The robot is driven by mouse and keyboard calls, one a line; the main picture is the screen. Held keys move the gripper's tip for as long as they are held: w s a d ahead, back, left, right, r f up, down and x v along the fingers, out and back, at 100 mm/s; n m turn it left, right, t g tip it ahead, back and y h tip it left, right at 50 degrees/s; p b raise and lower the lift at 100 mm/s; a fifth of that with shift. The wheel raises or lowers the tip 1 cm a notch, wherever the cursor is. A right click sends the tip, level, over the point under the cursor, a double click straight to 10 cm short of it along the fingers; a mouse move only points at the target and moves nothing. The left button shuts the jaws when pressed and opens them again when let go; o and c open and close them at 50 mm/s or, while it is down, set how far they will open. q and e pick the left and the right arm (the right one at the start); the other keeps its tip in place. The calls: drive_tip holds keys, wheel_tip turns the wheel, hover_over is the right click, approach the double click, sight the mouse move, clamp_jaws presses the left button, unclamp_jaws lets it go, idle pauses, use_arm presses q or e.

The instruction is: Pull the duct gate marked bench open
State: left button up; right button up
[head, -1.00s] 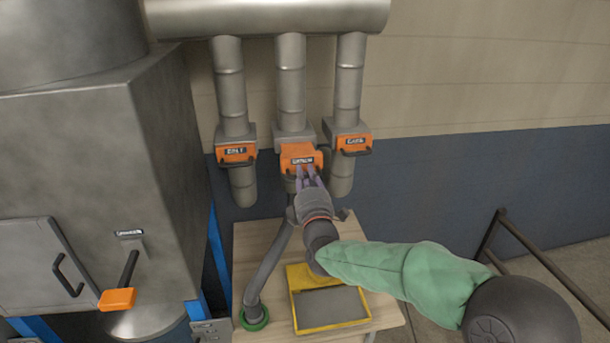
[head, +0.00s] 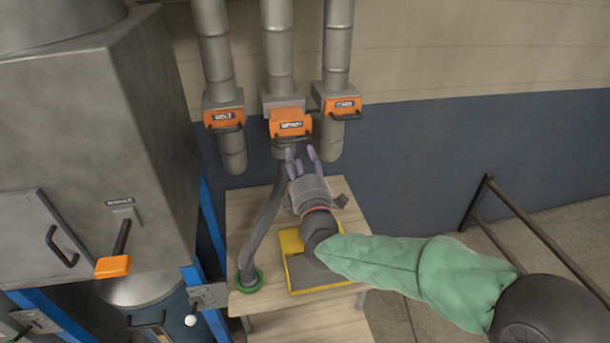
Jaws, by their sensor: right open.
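Three orange duct gates sit on grey pipes at the wall: a left gate (head: 223,119), a middle gate (head: 290,124) and a right gate (head: 343,106). Their labels are too small to read surely; I cannot confirm which says bench. The middle gate stands out toward me from its housing, with its orange top showing; the side gates sit closer in. My right gripper (head: 300,152) is open and empty, just below and in front of the middle gate's dark handle, seemingly apart from it. My left gripper is not in view.
Below is a wooden table (head: 345,208) with a yellow tray (head: 291,241) and a grey hose (head: 262,220) in a green ring. A large grey metal cabinet (head: 90,150) with an orange-handled lever (head: 113,266) stands at left. A dark railing (head: 520,215) is at right.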

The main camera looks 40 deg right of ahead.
drive_tip(key=shift+v, duration=2.65)
drive_tip(key=shift+f, duration=0.15)
drive_tip(key=w+a+f+m+g+y+b, duration=0.1)
drive_tip(key=w+a+f+m+g+y, duration=0.2)
drive_tip(key=f, duration=0.8)
drive_tip(key=w+a+f+m+g+y+b, duration=0.1)
drive_tip(key=w+a+f+g+y, duration=0.3)
drive_tip(key=f, duration=0.6)
drive_tip(key=a+f+m+y+b, duration=0.15)
drive_tip(key=a+f, duration=0.35)
drive_tip(key=f, duration=0.6)
drive_tip(key=s+a+f+m+g+y, duration=0.1)
drive_tip(key=s+a+f+m+g, duration=0.2)
drive_tip(key=f, duration=0.6)
drive_tip(key=s+a+f+m+g+y+b, duration=0.1)
drive_tip(key=s+a+f+m+g+y, duration=0.1)
drive_tip(key=s+a+f, duration=0.5)
drive_tip(key=s+a+f+m+g+y, duration=0.2)
drive_tip(key=s+a+f+m+g, duration=0.2)
drive_tip(key=s+f, duration=0.4)
wheel_tip(320, 180, down, 3)
drive_tip(key=shift+s+a+f+g+b, duration=0.2)
drive_tip(key=shift+s+a+g+b, duration=0.3)
drive_tip(key=shift+a, duration=0.6)
drive_tip(key=shift+w, duration=0.15)
